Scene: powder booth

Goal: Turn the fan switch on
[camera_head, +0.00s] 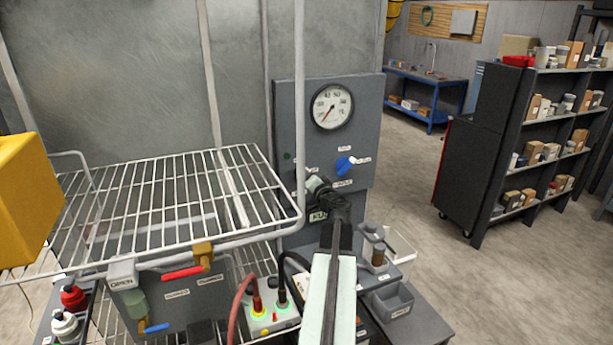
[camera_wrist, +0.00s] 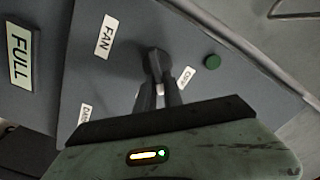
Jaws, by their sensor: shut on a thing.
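The grey control panel (camera_head: 355,110) stands in the middle of the head view. In the wrist view, the dark fan switch (camera_wrist: 152,56) is on this panel, beside the "FAN" label (camera_wrist: 107,35). A smaller label, partly legible, is on its other side. My gripper (camera_wrist: 160,82) is shut on the switch, with both dark fingers against it.
A blue knob (camera_head: 344,165) is just right of my gripper, below a round gauge (camera_head: 332,106). A wire rack (camera_head: 180,190) fills the left side near my arm. Below are a box with lit buttons (camera_head: 270,318) and a grey bin (camera_head: 392,300).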

